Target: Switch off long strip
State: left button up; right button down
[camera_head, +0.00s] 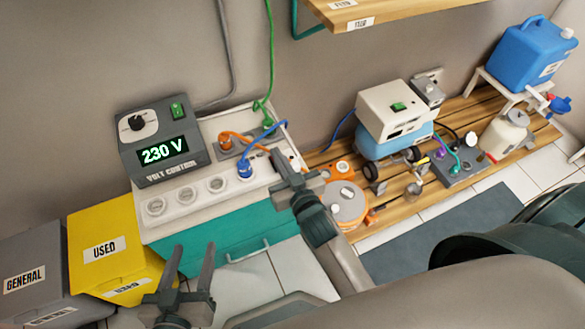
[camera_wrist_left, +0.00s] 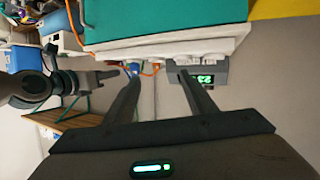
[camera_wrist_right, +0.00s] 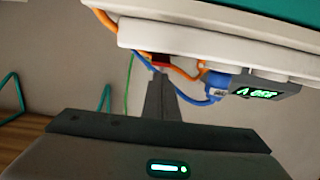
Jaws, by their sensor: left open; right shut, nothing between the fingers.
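The long white strip (camera_head: 198,190) lies along the front of the teal cabinet's top. It has several round sockets, with a blue plug (camera_head: 245,171) in the one at its right end. My right gripper (camera_head: 279,158) is shut and empty beside that right end. In the right wrist view its closed fingers (camera_wrist_right: 160,82) reach toward a small red part (camera_wrist_right: 159,58) near the strip (camera_wrist_right: 200,42); whether they touch is unclear. The strip's switch is not clearly visible. My left gripper (camera_head: 192,262) is open and empty, low in front of the cabinet.
A volt control box (camera_head: 160,140) reading 230 V stands behind the strip. A shorter grey strip (camera_head: 232,140) holds orange and green plugs. Blue and orange cables hang close to my right gripper. Yellow (camera_head: 110,250) and grey (camera_head: 35,270) bins stand left; a wooden bench (camera_head: 460,125) with equipment stands right.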

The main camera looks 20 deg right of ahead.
notch_tip(320, 180, up, 2)
jog(key=shift+s+r+p, duration=0.1)
jog(key=shift+r+p, duration=0.1)
jog(key=shift+p, duration=0.95)
pick_arm(q)
jog(key=s+a+f+g+y+p, duration=0.1)
jog(key=s+a+f+g+y, duration=0.1)
jog(key=s+a+f+g, duration=0.2)
notch_tip(320, 180, down, 3)
jog(key=s+g, duration=0.2)
jog(key=shift+s+a, duration=0.3)
jog(key=shift+a, duration=0.1)
pick_arm(e)
jog(key=s+r, duration=0.3)
jog(key=s, duration=0.6)
jog(key=shift+d+r, duration=0.2)
pick_arm(q)
jog(key=shift+w+a, duration=0.1)
jog(key=shift+w, duration=0.05)
